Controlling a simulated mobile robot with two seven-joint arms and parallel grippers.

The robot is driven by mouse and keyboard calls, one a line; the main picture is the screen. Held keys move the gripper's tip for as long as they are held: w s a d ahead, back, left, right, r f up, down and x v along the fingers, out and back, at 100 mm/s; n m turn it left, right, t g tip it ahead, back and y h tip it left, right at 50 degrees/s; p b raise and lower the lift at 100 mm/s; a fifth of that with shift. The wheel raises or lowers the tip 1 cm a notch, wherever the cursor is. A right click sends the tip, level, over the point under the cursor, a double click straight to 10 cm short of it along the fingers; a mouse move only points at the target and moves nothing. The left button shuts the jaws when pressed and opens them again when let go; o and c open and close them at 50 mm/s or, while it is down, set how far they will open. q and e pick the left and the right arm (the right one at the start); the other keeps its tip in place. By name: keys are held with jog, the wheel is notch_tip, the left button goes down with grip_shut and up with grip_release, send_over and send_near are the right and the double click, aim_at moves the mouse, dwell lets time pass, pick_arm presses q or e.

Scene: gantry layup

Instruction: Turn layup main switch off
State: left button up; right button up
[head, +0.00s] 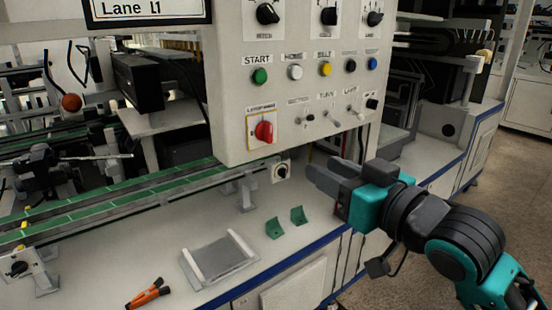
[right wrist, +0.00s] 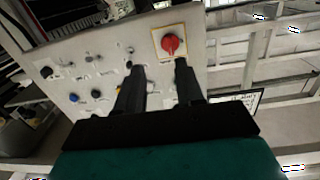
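The main switch is a red rotary knob (head: 264,131) on a yellow-edged plate, low on the left of the light grey control panel (head: 235,90). Its handle looks roughly upright; the small label is hard to read. In the right wrist view the red knob (right wrist: 170,43) shows just beyond one fingertip. My right gripper (head: 318,176) is below and to the right of the knob in the head view, apart from it. In the right wrist view its two fingers (right wrist: 158,72) are spread with nothing between them. My left gripper is not in view.
A row of push buttons (head: 295,72) and small toggles (head: 308,119) sit above and beside the knob. A green conveyor rail (head: 110,203) runs below left. A grey tray (head: 219,260), green brackets (head: 298,215) and an orange-handled tool (head: 148,294) lie on the bench.

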aim_at(271, 133)
jog(key=shift+n+y, duration=0.3)
jog(key=shift+n, duration=0.1)
jog(key=x, duration=0.4)
jog(key=r+b+x, duration=0.1)
jog(key=x, duration=0.3)
jog(key=a+r+b+x, duration=0.1)
jog(key=x, duration=0.3)
jog(key=shift+s+a, duration=0.1)
jog(key=shift+s, duration=0.05)
grip_shut()
